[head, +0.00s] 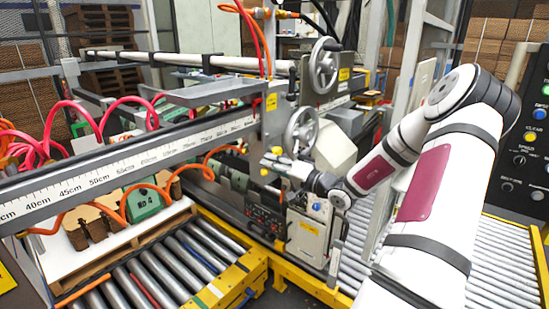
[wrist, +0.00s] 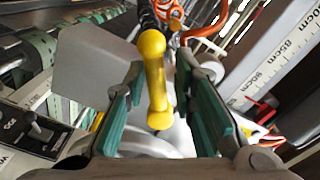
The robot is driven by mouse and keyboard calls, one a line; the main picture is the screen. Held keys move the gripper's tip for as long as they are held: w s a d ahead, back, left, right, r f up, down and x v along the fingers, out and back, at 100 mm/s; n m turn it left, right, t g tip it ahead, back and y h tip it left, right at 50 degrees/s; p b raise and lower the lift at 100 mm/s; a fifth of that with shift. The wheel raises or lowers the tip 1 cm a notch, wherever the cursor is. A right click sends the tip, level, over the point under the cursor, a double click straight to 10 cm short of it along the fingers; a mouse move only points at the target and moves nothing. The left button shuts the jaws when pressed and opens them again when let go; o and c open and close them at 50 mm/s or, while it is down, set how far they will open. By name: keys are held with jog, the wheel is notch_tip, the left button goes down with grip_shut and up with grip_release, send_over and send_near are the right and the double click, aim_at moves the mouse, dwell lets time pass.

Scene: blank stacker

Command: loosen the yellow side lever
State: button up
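The yellow side lever (wrist: 156,85) shows in the wrist view as a rounded bar with a knob at each end. It stands between the two green-padded fingers of my gripper (wrist: 158,72). The fingers are open, with a visible gap between each pad and the lever. I cannot tell how deep the lever sits between the pads. In the head view my gripper (head: 279,163) is at the machine post, below the lower handwheel. Small yellow parts show beside it there, but the lever is mostly hidden and hard to make out.
Two grey handwheels (head: 323,66) (head: 301,133) are close above my gripper. A ruler beam (head: 130,158) runs to the left, with orange and pink hoses around it. A control box (head: 307,238) stands below. Roller conveyors (head: 175,262) lie in front.

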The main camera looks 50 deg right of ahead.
jog(key=s+r+m+p, duration=0.2)
jog(key=s+m+p, duration=0.2)
jog(key=s, duration=0.5)
dwell(1.2)
dwell(0.4)
